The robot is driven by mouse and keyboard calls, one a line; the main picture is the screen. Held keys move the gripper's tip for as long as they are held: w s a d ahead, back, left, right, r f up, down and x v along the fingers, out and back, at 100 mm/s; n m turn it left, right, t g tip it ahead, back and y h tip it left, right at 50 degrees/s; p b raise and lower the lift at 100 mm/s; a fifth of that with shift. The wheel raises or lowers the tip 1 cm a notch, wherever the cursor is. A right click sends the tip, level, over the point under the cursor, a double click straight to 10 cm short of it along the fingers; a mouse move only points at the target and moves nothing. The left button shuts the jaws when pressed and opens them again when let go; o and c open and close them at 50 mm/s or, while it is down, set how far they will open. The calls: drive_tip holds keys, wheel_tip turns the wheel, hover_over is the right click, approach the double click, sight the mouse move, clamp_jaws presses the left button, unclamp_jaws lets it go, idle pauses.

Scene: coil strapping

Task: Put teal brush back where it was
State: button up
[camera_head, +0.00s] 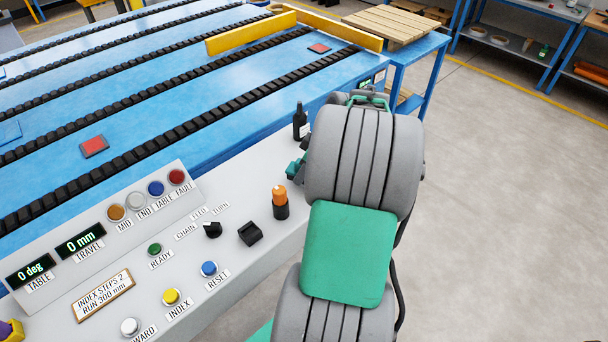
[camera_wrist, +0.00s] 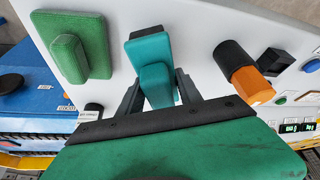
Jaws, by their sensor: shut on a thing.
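The teal brush (camera_wrist: 153,52) shows in the wrist view as a teal block with a black strip at its far end. My gripper (camera_wrist: 158,88) is shut on it, with one dark finger on each side. The brush is over the white panel top; I cannot tell whether it touches that surface. In the head view my arm hides the gripper, and small teal-green parts beside the arm cannot be told apart clearly.
A green block (camera_wrist: 80,45) is left of the brush on the white panel (camera_wrist: 205,20). An orange and black upright piece (camera_head: 280,203) stands to the right in the wrist view. A dark bottle (camera_head: 300,122) stands near the blue conveyor table (camera_head: 200,100).

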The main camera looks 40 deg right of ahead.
drive_tip(key=shift+a+f, duration=0.1)
drive_tip(key=shift+f, duration=1.15)
drive_tip(key=o, duration=1.2)
